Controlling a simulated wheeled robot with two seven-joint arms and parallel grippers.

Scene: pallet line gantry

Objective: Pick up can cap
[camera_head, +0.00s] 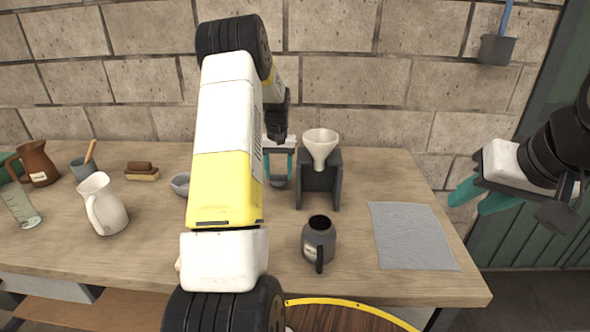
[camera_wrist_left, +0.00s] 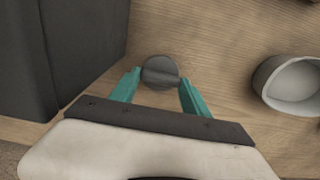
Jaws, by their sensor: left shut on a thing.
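The can cap (camera_wrist_left: 160,72) is a round dark grey disc with a raised bar across it. In the left wrist view it sits between the two teal fingertips of my left gripper (camera_wrist_left: 158,92), which is shut on it. In the head view my left gripper (camera_head: 280,166) is at the back of the table, left of the dark stand, with the cap low between its fingers. I cannot tell whether the cap touches the table. My right gripper (camera_head: 481,197) is open and empty, off the table's right edge.
A dark stand (camera_head: 320,184) holding a cream funnel (camera_head: 320,146) is close right of my left gripper. A grey labelled jug (camera_head: 318,245) stands in front. A small bowl (camera_head: 180,184) is to the left. A grey mat (camera_head: 412,237) lies bare at right.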

